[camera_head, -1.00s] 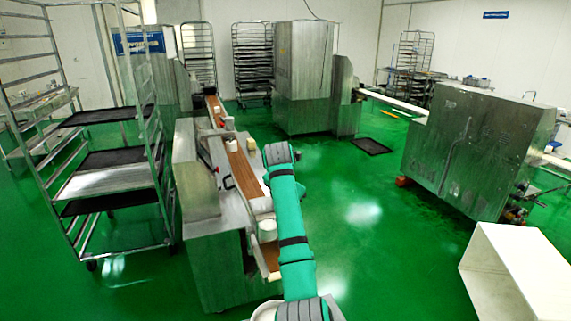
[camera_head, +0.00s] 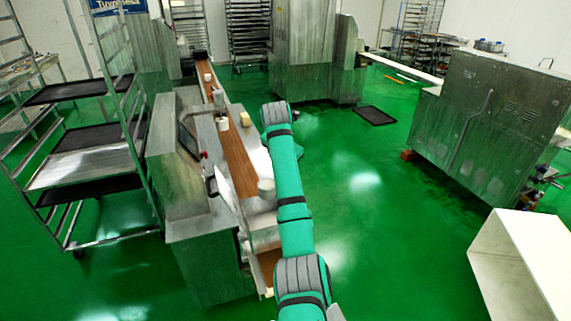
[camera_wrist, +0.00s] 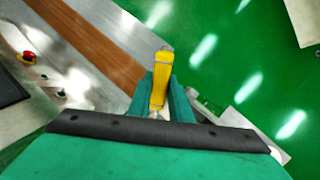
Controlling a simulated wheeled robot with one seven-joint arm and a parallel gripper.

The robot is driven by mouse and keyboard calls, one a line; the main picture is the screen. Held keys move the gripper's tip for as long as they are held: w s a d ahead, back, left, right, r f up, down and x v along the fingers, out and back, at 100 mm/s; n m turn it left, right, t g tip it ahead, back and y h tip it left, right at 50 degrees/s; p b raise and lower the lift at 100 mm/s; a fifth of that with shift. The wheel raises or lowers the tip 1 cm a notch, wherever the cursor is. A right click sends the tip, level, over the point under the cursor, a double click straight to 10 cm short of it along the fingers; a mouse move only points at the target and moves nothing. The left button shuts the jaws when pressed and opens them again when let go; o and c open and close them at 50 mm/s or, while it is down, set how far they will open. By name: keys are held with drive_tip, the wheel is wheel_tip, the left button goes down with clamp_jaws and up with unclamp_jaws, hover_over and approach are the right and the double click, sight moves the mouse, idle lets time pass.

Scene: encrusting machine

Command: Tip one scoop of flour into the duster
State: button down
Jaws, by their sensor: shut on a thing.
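My gripper (camera_wrist: 161,92) shows in the wrist view, its teal fingers closed around an upright yellow handle (camera_wrist: 159,78). This looks like the handle of the scoop; the scoop's bowl and any flour in it are hidden. In the head view my arm reaches forward beside the conveyor, and the gripper cannot be made out. A white cup-like container (camera_head: 222,123) stands on the line, and a pale cylinder (camera_head: 266,188) sits nearer, beside my arm. I cannot tell whether either is the duster. No flour is clearly visible.
The brown conveyor belt (camera_head: 238,165) runs along the steel machine at left. A tray rack (camera_head: 85,165) stands farther left. A red button (camera_wrist: 29,57) is on the machine. A white box (camera_head: 528,265) is at lower right. Green floor is open to my arm's right.

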drive_tip(key=s+d+m+t, duration=0.1)
drive_tip(key=s+m+t, duration=0.1)
drive_tip(key=s+t, duration=0.4)
drive_tip(key=s+d+m+t, duration=0.1)
drive_tip(key=s+t, duration=0.5)
drive_tip(key=t, duration=1)
drive_tip(key=shift+s+d+m, duration=0.2)
drive_tip(key=shift+d+m, duration=0.1)
drive_tip(key=shift+m, duration=0.6)
idle(0.5)
drive_tip(key=shift+f+h, duration=0.15)
drive_tip(key=shift+h, duration=0.15)
idle(1.3)
